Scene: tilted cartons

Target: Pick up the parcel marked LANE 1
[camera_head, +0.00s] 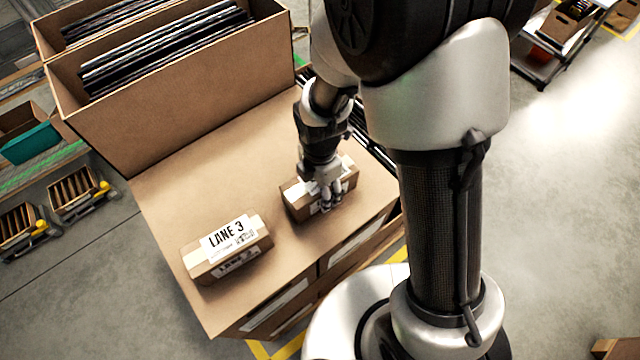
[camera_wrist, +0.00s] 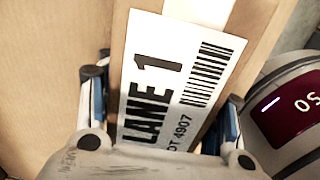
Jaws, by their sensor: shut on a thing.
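The LANE 1 parcel (camera_head: 296,203) is a small brown carton on the large carton's top, to the right of the other parcel. In the wrist view its white label (camera_wrist: 165,80) reads LANE 1 with a barcode. My gripper (camera_head: 327,196) is over it from above, with its fingers on either side; in the wrist view the gripper (camera_wrist: 160,115) is shut on the parcel. My gripper hides part of the parcel and its label in the head view. I cannot tell whether the parcel is clear of the surface below.
A parcel marked LANE 3 (camera_head: 228,248) lies to the left near the front edge of the large carton (camera_head: 200,170). Open cartons (camera_head: 180,95) with dark upright contents stand behind. The carton top between them is bare.

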